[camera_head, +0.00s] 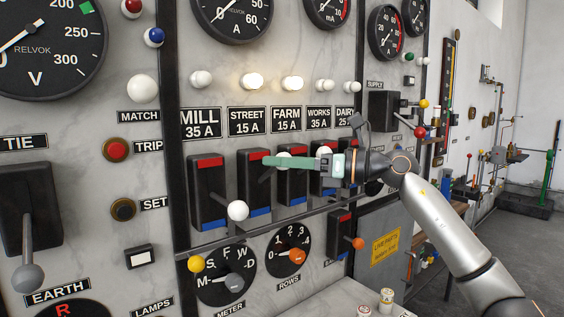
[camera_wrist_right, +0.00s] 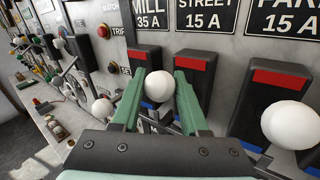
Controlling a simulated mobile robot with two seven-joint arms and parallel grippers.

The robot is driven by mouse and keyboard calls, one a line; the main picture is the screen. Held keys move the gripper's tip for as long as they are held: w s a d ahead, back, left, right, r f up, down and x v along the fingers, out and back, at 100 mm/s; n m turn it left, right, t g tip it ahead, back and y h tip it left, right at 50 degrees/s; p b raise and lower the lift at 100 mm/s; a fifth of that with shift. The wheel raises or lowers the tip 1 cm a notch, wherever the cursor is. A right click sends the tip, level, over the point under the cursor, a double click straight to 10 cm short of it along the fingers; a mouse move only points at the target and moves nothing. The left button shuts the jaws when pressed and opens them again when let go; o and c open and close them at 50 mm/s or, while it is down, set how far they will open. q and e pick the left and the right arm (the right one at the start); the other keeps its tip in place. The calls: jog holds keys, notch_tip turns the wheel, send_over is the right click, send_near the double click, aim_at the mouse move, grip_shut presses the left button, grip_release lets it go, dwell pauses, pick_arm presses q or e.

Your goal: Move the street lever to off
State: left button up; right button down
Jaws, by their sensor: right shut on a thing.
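The street lever is on the black switch under the STREET 15 A label (camera_head: 249,121); the switch plate (camera_head: 254,193) has a red band on top and a blue band below. The lever's white knob (camera_wrist_right: 158,87) sits between the two green fingers of my right gripper (camera_wrist_right: 157,95) in the wrist view, and the fingers are shut on it. In the head view the right gripper (camera_head: 290,162) reaches in from the right, across the row of switches, hiding part of the knob. The knob stands high, near red-band level. My left gripper is not in view.
The mill lever's white knob (camera_head: 238,210) hangs lower, to the left. The farm lever's white knob (camera_head: 323,153) is close on the right. Lamps above STREET (camera_head: 252,82) and FARM (camera_head: 292,83) glow. A dark rail and the meter dial (camera_head: 225,275) lie below.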

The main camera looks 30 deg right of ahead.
pick_arm(q)
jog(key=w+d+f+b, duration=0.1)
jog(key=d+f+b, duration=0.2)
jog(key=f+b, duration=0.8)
jog(key=b, duration=0.4)
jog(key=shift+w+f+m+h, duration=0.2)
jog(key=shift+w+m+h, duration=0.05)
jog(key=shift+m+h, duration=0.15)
pick_arm(e)
notch_tip(320, 180, down, 7)
jog(key=s+n+t+y, duration=0.2)
jog(key=n+y, duration=0.1)
jog(key=n, duration=0.1)
jog(key=shift+r+t+y, duration=0.2)
jog(key=shift+t+y, duration=0.1)
jog(key=shift+f, duration=0.15)
jog(key=c, duration=0.8)
grip_release()
jog(key=o, duration=0.4)
jog(key=shift+c, duration=0.2)
jog(key=shift+d, duration=0.1)
